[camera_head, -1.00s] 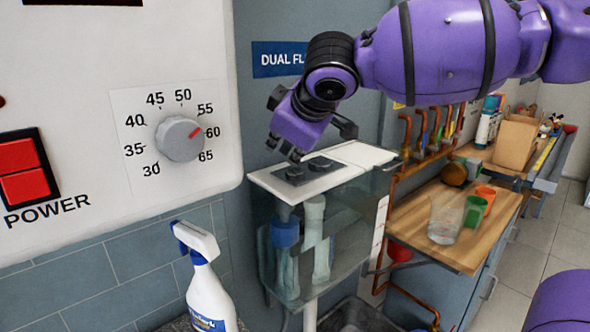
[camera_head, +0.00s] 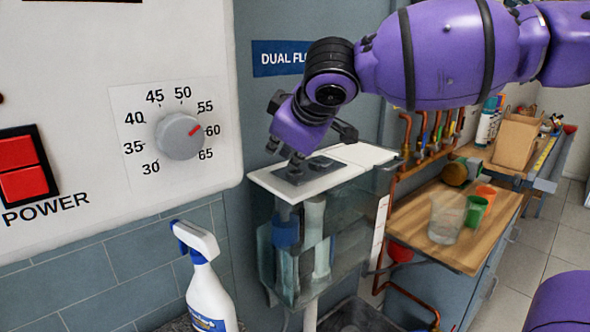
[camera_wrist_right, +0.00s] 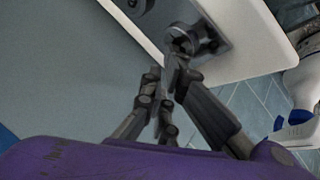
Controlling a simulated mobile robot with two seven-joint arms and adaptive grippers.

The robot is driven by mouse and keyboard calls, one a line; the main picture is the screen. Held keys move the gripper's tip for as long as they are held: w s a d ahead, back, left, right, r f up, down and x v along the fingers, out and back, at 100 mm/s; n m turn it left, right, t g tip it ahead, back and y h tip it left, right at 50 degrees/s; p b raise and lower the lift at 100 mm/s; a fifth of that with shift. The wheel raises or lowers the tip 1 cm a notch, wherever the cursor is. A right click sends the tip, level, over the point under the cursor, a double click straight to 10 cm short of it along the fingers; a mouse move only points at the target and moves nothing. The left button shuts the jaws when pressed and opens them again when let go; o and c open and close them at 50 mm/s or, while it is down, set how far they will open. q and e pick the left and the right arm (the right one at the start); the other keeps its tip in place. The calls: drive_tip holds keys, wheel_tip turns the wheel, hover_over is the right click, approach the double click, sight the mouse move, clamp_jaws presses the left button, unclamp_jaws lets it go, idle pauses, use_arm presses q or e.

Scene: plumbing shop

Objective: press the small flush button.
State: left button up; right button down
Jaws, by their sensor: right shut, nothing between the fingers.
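The cistern's white lid (camera_head: 330,180) carries a dark plate with two round flush buttons. The left button (camera_head: 294,173), which looks like the smaller one, is under my right gripper (camera_head: 297,157). The other button (camera_head: 320,163) lies to its right and is uncovered. My right gripper is shut and empty, pointing down, its tips at the left button; touching or just above, I cannot tell. In the right wrist view the fingertips (camera_wrist_right: 178,75) overlap the edge of the button (camera_wrist_right: 190,40). My left gripper is out of view.
The glass-walled cistern (camera_head: 345,240) stands below the lid. A white control panel (camera_head: 90,90) with a dial is at the left, above a spray bottle (camera_head: 208,285). A wooden bench (camera_head: 465,245) with cups is at the right, beside copper pipes.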

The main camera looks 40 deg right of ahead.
sight(286, 171)
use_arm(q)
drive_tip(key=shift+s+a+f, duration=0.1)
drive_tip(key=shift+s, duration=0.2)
use_arm(e)
drive_tip(key=shift+f, duration=0.2)
drive_tip(key=shift+r+p, duration=0.3)
drive_tip(key=shift+r, duration=0.3)
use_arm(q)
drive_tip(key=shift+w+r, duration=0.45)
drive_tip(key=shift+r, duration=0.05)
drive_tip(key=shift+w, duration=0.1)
use_arm(e)
drive_tip(key=shift+r, duration=0.1)
